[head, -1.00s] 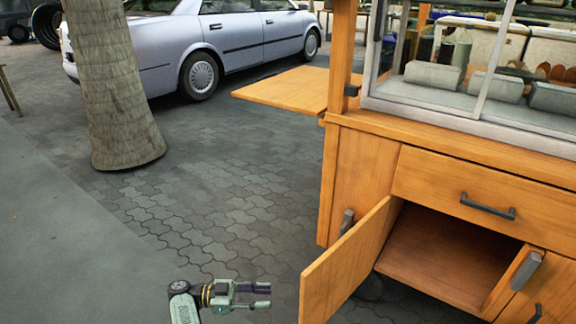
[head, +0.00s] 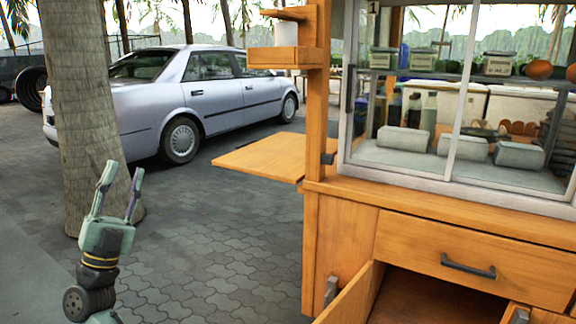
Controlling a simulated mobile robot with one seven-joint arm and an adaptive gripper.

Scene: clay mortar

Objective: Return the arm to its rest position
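My gripper (head: 119,188) is at the left of the head view, raised above the paving with its fingers pointing up. Its two fingers are spread apart and nothing is between them. It shows in front of the paving and the lower part of a palm trunk, well to the left of the wooden food cart (head: 338,245). My arm runs down from it to the bottom edge of the view.
The cart's cabinet door (head: 352,300) stands open at the bottom, below a closed drawer (head: 467,266). A side shelf (head: 268,157) juts left from the cart. A palm trunk (head: 82,90) and a silver car (head: 160,95) stand behind. Paving (head: 225,250) between gripper and cart is clear.

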